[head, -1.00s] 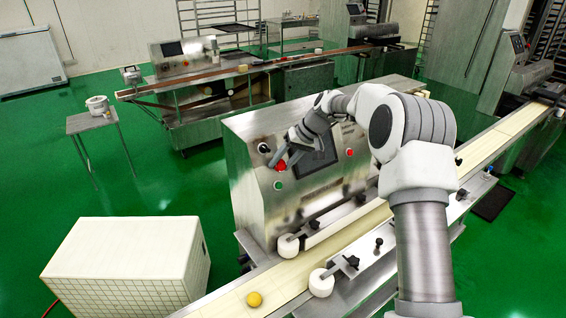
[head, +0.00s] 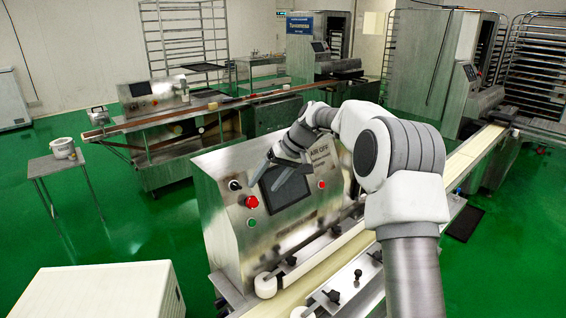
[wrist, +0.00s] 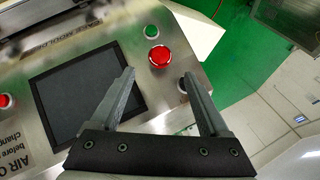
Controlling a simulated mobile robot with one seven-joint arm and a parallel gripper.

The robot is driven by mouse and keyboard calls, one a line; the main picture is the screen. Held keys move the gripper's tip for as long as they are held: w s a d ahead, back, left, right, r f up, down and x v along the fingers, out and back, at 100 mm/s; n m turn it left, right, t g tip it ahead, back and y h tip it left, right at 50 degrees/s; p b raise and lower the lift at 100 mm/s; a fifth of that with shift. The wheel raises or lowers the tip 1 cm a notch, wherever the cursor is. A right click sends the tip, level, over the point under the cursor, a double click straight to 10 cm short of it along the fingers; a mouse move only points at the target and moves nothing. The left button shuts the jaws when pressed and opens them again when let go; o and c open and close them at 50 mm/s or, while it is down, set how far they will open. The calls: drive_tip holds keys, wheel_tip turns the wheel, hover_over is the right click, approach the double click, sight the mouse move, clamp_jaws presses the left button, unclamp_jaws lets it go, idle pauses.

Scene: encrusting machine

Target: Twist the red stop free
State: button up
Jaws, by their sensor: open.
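The red stop (head: 252,201) is a round mushroom button on the left of the steel machine's front panel. In the wrist view the red stop (wrist: 159,56) shows whole, just beyond the fingertips and roughly between their lines. My gripper (head: 268,178) is to the upper right of the stop in the head view, over the dark screen's left edge. In the wrist view my gripper (wrist: 158,75) has its two grey fingers wide apart with nothing between them. I see no contact with the stop.
A green button (head: 251,222) is below the stop, and a black knob (head: 235,185) is above left. The dark screen (head: 286,188) and another red button (head: 322,184) are to the right. A conveyor (head: 330,250) runs along the machine's front.

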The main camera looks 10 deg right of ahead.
drive_tip(key=v, duration=1)
